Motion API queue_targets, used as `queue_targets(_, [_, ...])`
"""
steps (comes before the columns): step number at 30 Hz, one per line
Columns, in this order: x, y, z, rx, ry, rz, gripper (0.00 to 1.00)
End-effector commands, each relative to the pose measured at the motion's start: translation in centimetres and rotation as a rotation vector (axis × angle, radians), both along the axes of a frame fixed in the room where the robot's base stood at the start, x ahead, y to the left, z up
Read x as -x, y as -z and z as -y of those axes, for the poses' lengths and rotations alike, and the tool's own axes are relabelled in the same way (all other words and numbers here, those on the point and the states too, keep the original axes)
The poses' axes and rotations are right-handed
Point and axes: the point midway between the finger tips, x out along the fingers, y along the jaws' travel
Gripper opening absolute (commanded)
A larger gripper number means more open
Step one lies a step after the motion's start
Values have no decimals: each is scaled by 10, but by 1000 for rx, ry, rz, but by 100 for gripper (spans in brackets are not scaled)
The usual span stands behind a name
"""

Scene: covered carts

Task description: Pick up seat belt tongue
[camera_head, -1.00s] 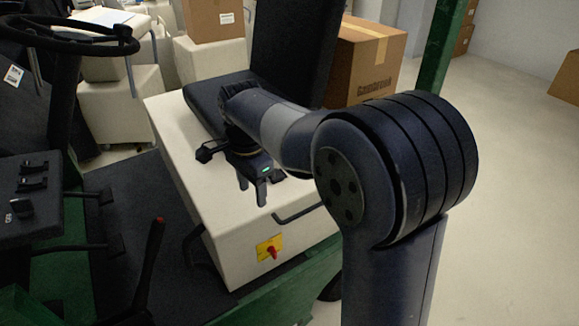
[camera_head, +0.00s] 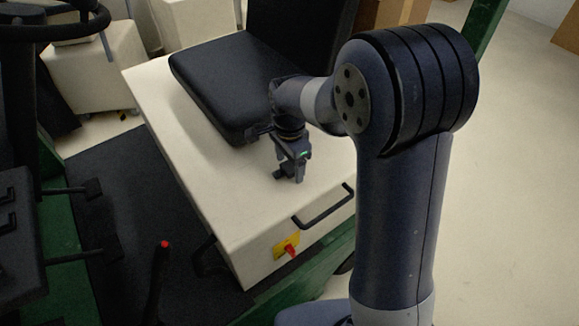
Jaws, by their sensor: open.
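My gripper (camera_head: 290,178) points down above the cream seat base (camera_head: 215,190), just in front of the black seat cushion (camera_head: 205,85). Its two fingers are apart and I see nothing held between them. I cannot make out the seat belt tongue; it may be hidden behind my gripper and wrist or lost in the dark parts around them. How far the fingertips are above the base's top is hard to tell.
A black handle (camera_head: 322,207) and a yellow plate with a red knob (camera_head: 287,246) are on the base's front. The black backrest (camera_head: 300,35) rises behind my arm. Levers and a steering wheel (camera_head: 60,25) are at the left. The base's left top is clear.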

Motion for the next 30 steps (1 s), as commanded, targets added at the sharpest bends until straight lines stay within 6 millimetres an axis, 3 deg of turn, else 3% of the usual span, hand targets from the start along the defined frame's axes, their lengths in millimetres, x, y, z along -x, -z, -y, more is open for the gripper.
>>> queue_targets(4, [0, 0, 0, 0, 0, 0, 69])
queue_targets(22, [0, -1, 0, -1, 0, 1, 20])
queue_targets(30, [0, -4, 0, -1, 0, 2, 19])
